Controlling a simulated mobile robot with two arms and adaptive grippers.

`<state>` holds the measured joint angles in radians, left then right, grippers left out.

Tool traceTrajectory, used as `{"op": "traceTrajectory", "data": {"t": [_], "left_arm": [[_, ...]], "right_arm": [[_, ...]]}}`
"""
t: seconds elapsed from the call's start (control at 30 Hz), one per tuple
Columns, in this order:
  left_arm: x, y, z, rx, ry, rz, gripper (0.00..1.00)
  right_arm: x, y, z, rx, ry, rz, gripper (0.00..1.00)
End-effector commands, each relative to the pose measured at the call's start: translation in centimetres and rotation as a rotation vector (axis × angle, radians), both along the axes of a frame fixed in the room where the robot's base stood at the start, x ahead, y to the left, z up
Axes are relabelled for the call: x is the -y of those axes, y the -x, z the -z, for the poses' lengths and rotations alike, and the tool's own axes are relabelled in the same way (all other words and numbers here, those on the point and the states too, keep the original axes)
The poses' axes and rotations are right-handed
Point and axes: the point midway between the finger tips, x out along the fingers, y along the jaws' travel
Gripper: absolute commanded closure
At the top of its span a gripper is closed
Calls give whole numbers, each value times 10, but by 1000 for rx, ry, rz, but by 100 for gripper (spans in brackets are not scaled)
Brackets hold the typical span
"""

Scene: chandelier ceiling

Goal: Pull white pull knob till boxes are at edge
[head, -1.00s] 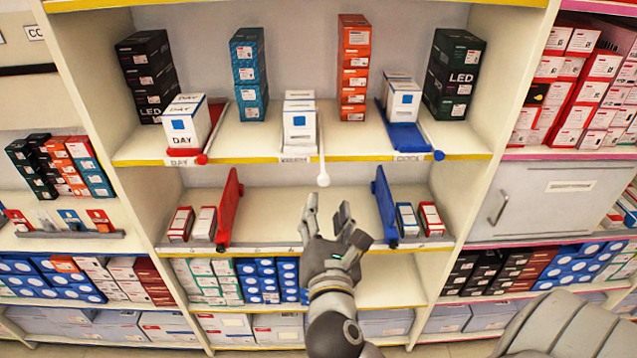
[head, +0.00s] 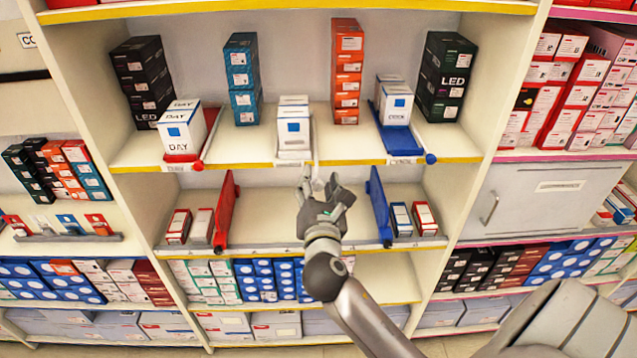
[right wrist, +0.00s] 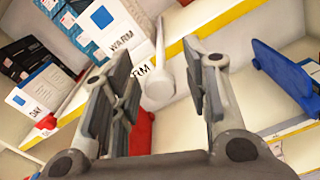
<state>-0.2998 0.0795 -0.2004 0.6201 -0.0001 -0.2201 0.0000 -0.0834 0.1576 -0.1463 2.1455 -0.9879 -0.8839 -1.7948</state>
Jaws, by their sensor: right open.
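The white pull knob (head: 318,184) hangs at the end of a white rod below the yellow front edge of the upper shelf. In the right wrist view the knob (right wrist: 157,93) lies between my open fingers, apart from both. My right gripper (head: 321,187) is open around it, with nothing held. The white boxes (head: 293,118) stand at the rod's tray in the middle of the upper shelf, near its front. In the right wrist view the front box (right wrist: 118,30) reads WARM. My left gripper is out of view.
To the left, a red tray with a red knob (head: 197,165) holds DAY boxes (head: 183,130). To the right, a blue tray with a blue knob (head: 431,159) holds white boxes. A red divider (head: 227,208) and a blue divider (head: 381,207) stand on the lower shelf.

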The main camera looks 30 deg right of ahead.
Motion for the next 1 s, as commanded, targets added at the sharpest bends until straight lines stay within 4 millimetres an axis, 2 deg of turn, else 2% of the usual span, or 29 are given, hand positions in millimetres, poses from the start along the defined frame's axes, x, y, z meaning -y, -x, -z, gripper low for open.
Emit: {"op": "traceTrajectory", "data": {"t": [0.03, 0.37, 0.67, 1.0], "left_arm": [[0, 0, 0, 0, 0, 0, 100], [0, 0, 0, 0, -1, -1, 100], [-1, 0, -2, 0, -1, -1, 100], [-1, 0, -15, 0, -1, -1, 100]], "right_arm": [[0, 0, 0, 0, 0, 0, 58], [0, 0, 0, 0, 0, 0, 100], [-2, 3, 0, -1, 0, 0, 100], [-28, 46, 0, -4, -3, -1, 100]]}}
